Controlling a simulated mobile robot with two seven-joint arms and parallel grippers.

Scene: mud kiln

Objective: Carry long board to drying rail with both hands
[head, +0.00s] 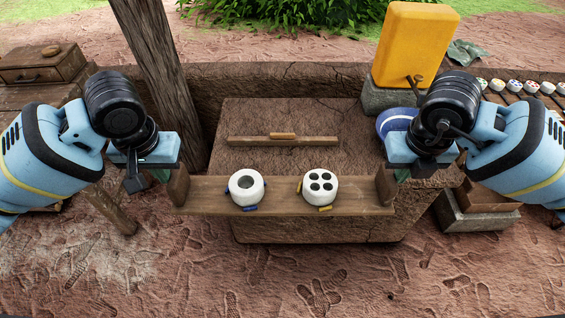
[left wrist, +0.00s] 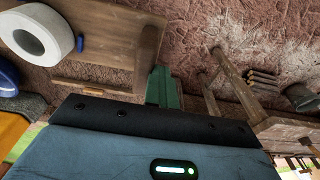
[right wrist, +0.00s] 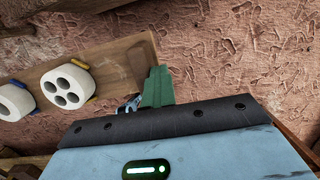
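The long board (head: 285,208) is a plank with an upright block at each end, held level in front of the earthen bench. On it stand a white piece with one hole (head: 246,188) and a white piece with four holes (head: 320,188), with small blue and yellow bits beside them. My left gripper (head: 160,175) is at the left end block (left wrist: 146,48); my right gripper (head: 402,175) is at the right end block (right wrist: 142,60). Both appear shut on the board; one green finger shows in each wrist view and the other is hidden. I cannot tell which thing is the drying rail.
The earthen bench (head: 350,115) bears a thin wooden strip (head: 250,141) with a short wooden piece on it. A wooden post (head: 160,70) rises behind my left arm. A yellow block (head: 415,45) and a blue dish (head: 393,122) are at the right. Trodden ground lies in front.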

